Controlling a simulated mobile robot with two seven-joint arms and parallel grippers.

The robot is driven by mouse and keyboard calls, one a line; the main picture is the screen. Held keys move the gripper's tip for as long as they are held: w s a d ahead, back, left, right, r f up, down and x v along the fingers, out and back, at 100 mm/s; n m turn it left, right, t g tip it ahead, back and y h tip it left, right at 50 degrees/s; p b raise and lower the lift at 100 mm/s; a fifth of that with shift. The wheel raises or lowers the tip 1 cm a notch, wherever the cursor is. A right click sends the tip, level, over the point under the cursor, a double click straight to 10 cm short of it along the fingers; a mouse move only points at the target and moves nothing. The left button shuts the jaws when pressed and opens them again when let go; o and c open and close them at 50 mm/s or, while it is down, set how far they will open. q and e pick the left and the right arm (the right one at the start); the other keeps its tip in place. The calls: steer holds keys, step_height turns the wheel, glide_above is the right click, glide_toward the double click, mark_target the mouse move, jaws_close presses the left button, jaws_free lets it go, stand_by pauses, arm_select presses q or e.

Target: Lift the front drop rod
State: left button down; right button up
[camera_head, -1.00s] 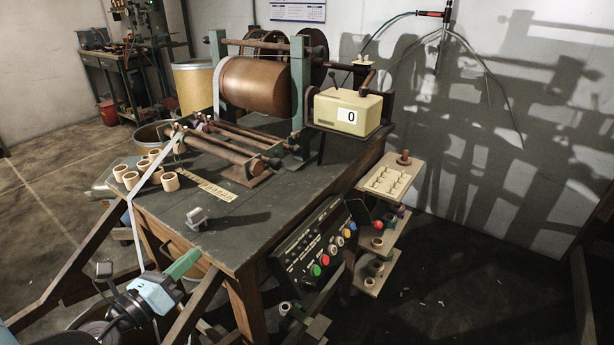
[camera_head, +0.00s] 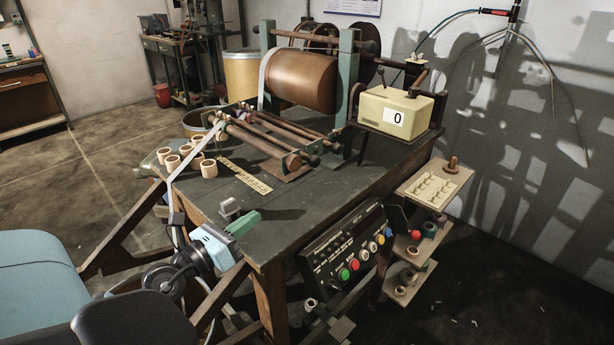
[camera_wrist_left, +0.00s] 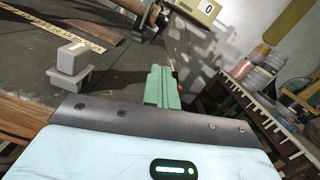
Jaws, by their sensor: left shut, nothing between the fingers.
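The brown drop rods lie low in a frame on the bench, in front of the large brown roll (camera_head: 300,80). The front drop rod (camera_head: 255,141) is the one nearest me, lying lengthwise with its end towards the right. My left gripper (camera_head: 244,224), with green fingers, is shut and empty at the bench's front edge, well short of the rods. Its fingers (camera_wrist_left: 162,86) also show shut in the left wrist view, pointing forward over the bench. My right gripper is not in view.
A small grey block (camera_head: 230,209) stands on the bench just beyond my left gripper. Several tape cores (camera_head: 209,169) and a ruler-like strip (camera_head: 245,177) lie left of centre. A white tape (camera_head: 190,166) runs down at the left. A counter box (camera_head: 397,109) stands at the right.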

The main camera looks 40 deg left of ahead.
arm_select(q)
steer(key=w, duration=0.5)
steer(key=w+r+p, duration=0.1)
steer(key=w, duration=0.5)
steer(key=w+d, duration=0.1)
steer(key=w, duration=0.4)
steer(key=shift+w+r+p, duration=0.25)
steer(key=shift+p, duration=0.05)
steer(key=shift+w, duration=0.55)
steer(key=shift+w+r, duration=0.1)
steer(key=shift+w, duration=0.1)
steer(key=shift+r, duration=0.1)
